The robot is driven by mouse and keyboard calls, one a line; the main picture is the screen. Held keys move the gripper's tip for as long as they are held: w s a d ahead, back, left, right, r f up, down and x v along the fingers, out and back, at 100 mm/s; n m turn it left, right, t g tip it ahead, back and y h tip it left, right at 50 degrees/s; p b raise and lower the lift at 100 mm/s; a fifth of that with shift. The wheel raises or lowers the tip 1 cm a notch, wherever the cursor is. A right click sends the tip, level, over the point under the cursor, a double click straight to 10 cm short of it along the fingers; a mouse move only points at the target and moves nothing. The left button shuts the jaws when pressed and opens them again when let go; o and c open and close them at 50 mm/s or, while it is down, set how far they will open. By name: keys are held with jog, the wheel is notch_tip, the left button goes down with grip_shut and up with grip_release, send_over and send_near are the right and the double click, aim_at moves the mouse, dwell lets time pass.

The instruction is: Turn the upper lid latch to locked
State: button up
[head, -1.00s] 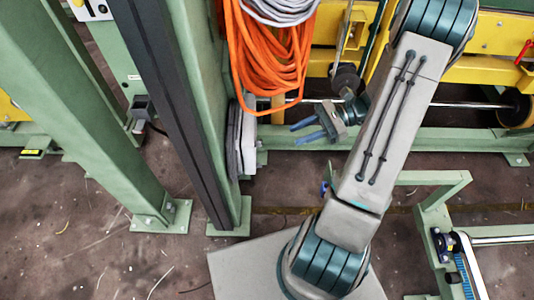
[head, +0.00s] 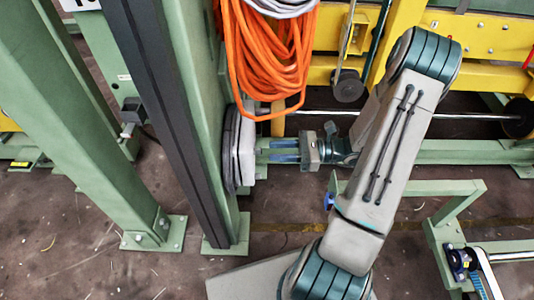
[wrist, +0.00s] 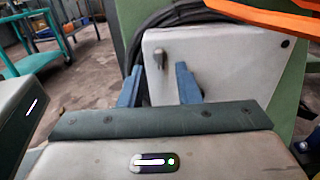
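A pale grey box (head: 246,150) is mounted on the side of a green column and shows nearly edge-on in the head view. In the wrist view its lid (wrist: 225,65) faces me, with a small grey latch (wrist: 159,60) near its upper left. The latch's narrow handle points roughly downward in the picture. My gripper (head: 272,151) points left at the lid, with its blue fingers apart. In the wrist view the fingers (wrist: 160,84) stand either side of the latch, with no visible contact. The lid's lower part is hidden behind my gripper.
A coil of orange hose (head: 265,60) hangs just above the box. Black cable (wrist: 200,20) loops behind the lid's top edge. A green frame (head: 455,205) stands at the right, and yellow machinery (head: 480,35) is behind my arm.

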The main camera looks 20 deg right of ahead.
aim_at(257, 152)
jog(key=x, duration=0.3)
jog(key=shift+a+b, duration=0.25)
jog(key=shift+b, duration=0.05)
grip_shut()
